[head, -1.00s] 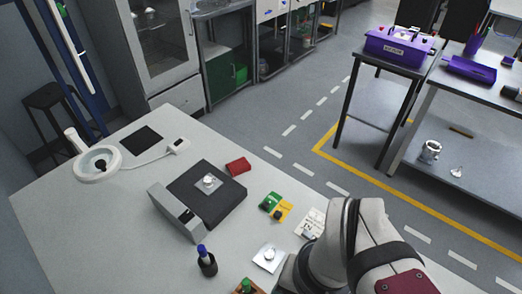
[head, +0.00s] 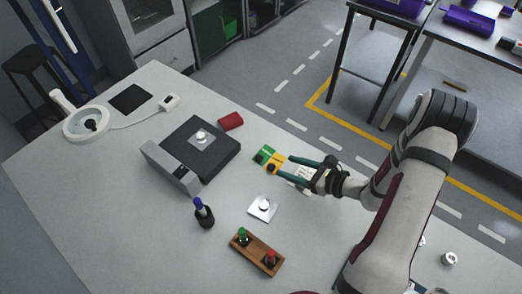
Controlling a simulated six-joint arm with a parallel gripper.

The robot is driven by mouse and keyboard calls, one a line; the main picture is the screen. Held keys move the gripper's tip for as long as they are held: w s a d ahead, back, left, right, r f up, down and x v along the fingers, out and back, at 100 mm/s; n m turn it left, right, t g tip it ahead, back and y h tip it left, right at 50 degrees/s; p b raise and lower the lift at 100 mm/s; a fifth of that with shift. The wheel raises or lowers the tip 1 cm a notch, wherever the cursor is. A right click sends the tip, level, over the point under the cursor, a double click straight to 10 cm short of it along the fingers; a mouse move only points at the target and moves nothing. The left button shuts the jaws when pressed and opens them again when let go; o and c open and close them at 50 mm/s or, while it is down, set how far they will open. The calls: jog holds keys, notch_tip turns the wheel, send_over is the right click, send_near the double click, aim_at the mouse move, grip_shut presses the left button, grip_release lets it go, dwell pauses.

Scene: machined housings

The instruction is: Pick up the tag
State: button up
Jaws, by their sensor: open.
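No single object is clearly the tag. Likely candidates are a green card (head: 263,155), a yellow card (head: 280,160) beside it, and a pale printed card (head: 304,171) to their right, all on the white table. Dark knobs sit on the coloured cards. My gripper (head: 284,166) is open, its two long teal fingers spread over the pale card, tips reaching the yellow card's edge. The fingers and gripper body partly hide the pale card. I cannot tell whether the fingertips touch anything.
A black-topped device (head: 215,160) holding a metal part stands left of the cards, near a red block (head: 231,121). A white plate (head: 262,209), a dark bottle (head: 204,214) and a wooden holder (head: 257,255) lie nearer. The table's far edge runs close behind the cards.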

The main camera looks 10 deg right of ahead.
aim_at(262, 159)
jog(key=x, duration=1)
jog(key=shift+f, duration=0.2)
grip_shut()
